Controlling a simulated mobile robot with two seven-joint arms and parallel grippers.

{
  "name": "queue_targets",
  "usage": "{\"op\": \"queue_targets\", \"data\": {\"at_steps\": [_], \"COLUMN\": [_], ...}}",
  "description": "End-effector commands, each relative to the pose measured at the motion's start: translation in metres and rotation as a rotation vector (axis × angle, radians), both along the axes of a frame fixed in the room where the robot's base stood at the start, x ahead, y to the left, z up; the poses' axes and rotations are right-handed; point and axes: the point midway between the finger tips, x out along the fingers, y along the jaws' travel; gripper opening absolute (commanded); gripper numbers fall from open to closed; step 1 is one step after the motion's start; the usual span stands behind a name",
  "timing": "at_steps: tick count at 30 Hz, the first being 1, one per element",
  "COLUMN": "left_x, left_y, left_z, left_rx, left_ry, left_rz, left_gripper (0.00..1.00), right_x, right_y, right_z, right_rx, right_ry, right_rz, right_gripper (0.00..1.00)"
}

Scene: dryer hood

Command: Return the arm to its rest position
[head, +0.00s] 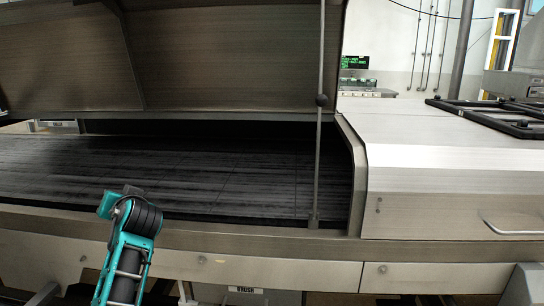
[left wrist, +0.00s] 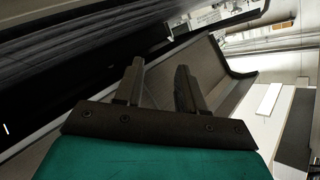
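My left arm (head: 128,250), teal with a dark joint, rises at the lower left of the head view in front of the dryer's front edge. Its gripper cannot be made out there. In the left wrist view my left gripper (left wrist: 159,70) shows two dark fingers standing apart with nothing between them. The dryer hood (head: 220,60) stands raised above the dark belt (head: 230,175). A thin upright rod (head: 320,150) with a dark knob runs between the front edge and the hood. My right gripper is in neither view.
The dryer's metal front rail (head: 200,236) runs across below the belt. A closed metal housing (head: 440,170) with a handle (head: 512,224) stands at the right. A dark frame (head: 490,114) lies on top of it.

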Motion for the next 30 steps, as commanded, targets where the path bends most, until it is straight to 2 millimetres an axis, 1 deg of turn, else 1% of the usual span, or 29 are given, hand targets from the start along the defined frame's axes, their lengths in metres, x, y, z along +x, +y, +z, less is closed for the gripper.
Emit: {"op": "queue_targets", "data": {"at_steps": [1,2,3,5,6,8,9,11,12,14,15,17,18,19,21,24,27,30], "left_x": [-0.008,-0.012,-0.019,-0.032,-0.043,-0.06,-0.074,-0.096,-0.111,-0.137,-0.155,-0.183,-0.202,-0.216,-0.245,-0.279,-0.301,-0.31], "left_y": [-0.008,-0.013,-0.02,-0.032,-0.04,-0.052,-0.06,-0.073,-0.082,-0.094,-0.103,-0.115,-0.123,-0.128,-0.14,-0.152,-0.16,-0.163], "left_z": [-0.034,-0.052,-0.074,-0.107,-0.128,-0.158,-0.177,-0.203,-0.219,-0.242,-0.255,-0.273,-0.282,-0.289,-0.299,-0.308,-0.312,-0.313], "left_rx": [-0.006,-0.013,-0.024,-0.047,-0.064,-0.095,-0.118,-0.159,-0.188,-0.235,-0.27,-0.324,-0.361,-0.389,-0.452,-0.527,-0.577,-0.601], "left_ry": [0.031,0.043,0.06,0.082,0.095,0.114,0.126,0.142,0.151,0.164,0.171,0.181,0.185,0.187,0.191,0.192,0.189,0.186], "left_rz": [-0.054,-0.089,-0.132,-0.198,-0.241,-0.302,-0.341,-0.397,-0.431,-0.48,-0.509,-0.55,-0.572,-0.586,-0.613,-0.635,-0.645,-0.649], "left_gripper": [0.39,0.39,0.39,0.39,0.39,0.39,0.39,0.39,0.39,0.39,0.39,0.39,0.39,0.39,0.39,0.39,0.39,0.39], "right_x": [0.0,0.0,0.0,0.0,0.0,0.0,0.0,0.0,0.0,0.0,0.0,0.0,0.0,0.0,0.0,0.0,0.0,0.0], "right_y": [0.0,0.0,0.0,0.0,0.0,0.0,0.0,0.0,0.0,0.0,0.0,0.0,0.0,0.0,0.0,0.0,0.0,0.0], "right_z": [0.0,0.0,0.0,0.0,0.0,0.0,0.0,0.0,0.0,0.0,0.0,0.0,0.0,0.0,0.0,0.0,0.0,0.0], "right_rx": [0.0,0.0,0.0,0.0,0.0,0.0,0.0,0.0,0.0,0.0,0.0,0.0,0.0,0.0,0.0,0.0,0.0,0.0], "right_ry": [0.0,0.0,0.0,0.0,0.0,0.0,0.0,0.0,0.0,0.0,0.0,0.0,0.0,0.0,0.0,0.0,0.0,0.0], "right_rz": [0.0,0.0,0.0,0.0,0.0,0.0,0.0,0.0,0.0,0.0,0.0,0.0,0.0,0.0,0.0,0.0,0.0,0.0], "right_gripper": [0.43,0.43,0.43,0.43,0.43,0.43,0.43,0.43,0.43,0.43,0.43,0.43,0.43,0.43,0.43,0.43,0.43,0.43]}}
